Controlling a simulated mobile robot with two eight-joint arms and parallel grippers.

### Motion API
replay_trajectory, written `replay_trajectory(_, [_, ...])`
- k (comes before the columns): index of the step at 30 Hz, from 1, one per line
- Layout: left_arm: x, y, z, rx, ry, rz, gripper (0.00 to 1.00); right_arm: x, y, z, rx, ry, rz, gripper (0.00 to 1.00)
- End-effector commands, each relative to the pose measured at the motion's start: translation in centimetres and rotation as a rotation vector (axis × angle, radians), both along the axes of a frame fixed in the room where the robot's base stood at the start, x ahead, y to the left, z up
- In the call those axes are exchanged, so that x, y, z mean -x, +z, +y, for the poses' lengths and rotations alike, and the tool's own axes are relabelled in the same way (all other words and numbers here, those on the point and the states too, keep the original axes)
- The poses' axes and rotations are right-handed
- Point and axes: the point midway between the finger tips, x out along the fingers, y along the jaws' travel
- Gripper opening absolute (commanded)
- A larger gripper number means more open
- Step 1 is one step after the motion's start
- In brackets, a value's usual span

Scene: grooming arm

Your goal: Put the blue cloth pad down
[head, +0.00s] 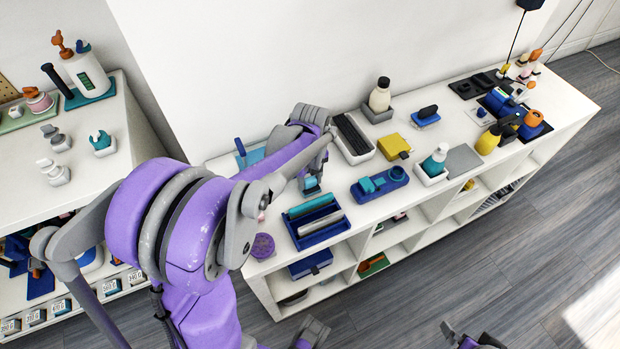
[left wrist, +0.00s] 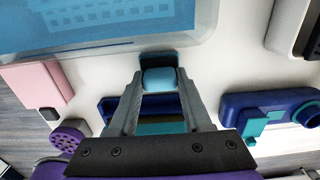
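The blue cloth pad (left wrist: 159,80) is light blue and sits between the fingertips of my left gripper (left wrist: 158,84), which is shut on it. Something dark blue shows just beyond it. In the head view my left gripper (head: 311,182) hangs over the white shelf top (head: 345,200), behind the navy tray (head: 320,238); the pad is small and mostly hidden there. I cannot tell whether the pad touches the shelf top. Grey, gripper-like parts (head: 470,340) at the bottom edge may be my right gripper; its fingers are not clear.
Right of my left gripper is a blue caddy with teal pieces (head: 380,184). A black-topped white box (head: 352,137) stands behind. A purple disc (head: 262,246) lies left of the navy tray. A pink box (left wrist: 35,83) and a light-blue translucent tray (left wrist: 110,28) show in the wrist view.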

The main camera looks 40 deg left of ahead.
Motion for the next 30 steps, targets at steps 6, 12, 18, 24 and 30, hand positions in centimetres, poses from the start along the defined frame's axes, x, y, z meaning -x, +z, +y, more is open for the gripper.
replay_trajectory(6, [0.0, 0.0, 0.0, 0.0, 0.0, 0.0, 0.79, 0.0, 0.0, 0.0, 0.0, 0.0, 0.0, 1.0])
replay_trajectory(12, [0.0, 0.0, 0.0, 0.0, 0.0, 0.0, 0.79, 0.0, 0.0, 0.0, 0.0, 0.0, 0.0, 1.0])
replay_trajectory(18, [0.0, 1.5, 0.0, 0.0, 0.0, 0.0, 0.79, -0.1, 0.5, 0.0, 0.0, 0.0, -0.002, 1.0])
replay_trajectory(24, [0.0, 5.7, 0.0, 0.0, 0.001, 0.0, 0.79, -0.2, 1.1, 0.0, 0.0, 0.0, -0.004, 1.0])
replay_trajectory(30, [0.1, 9.7, -0.1, 0.0, 0.001, 0.0, 0.79, -0.3, 1.6, 0.0, 0.0, 0.0, -0.006, 1.0])
